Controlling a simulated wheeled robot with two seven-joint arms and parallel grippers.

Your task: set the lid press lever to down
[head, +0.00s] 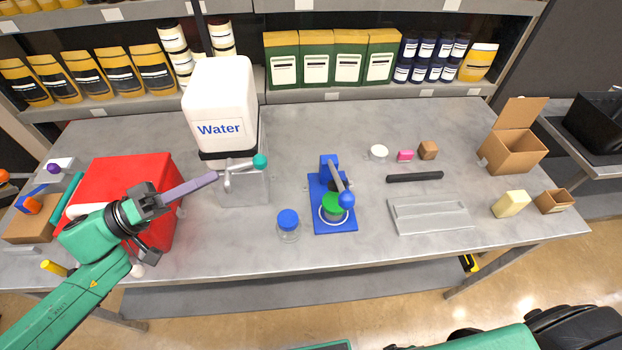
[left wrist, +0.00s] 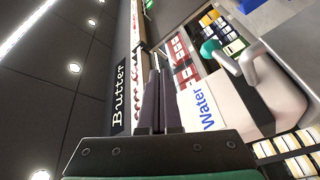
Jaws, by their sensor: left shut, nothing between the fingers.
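The blue lid press (head: 319,210) stands in the middle of the table, with a post at its back. Its grey lever (head: 338,180) slopes from the post toward the front and ends in a blue ball knob (head: 346,199). I cannot tell how far down the lever is. A green-lidded jar (head: 333,212) sits on the press base below the knob, partly hidden. My left gripper (head: 213,178) is shut and empty, left of the press and near the water dispenser's tap. Its dark fingers also show together in the left wrist view (left wrist: 158,75).
The water dispenser (head: 222,105) with its tap (head: 242,163) stands between my left gripper and the press. A blue-lidded jar (head: 288,225) stands just left of the press. A red box (head: 125,175) is under my left arm. A grey tray (head: 430,215) lies right of the press.

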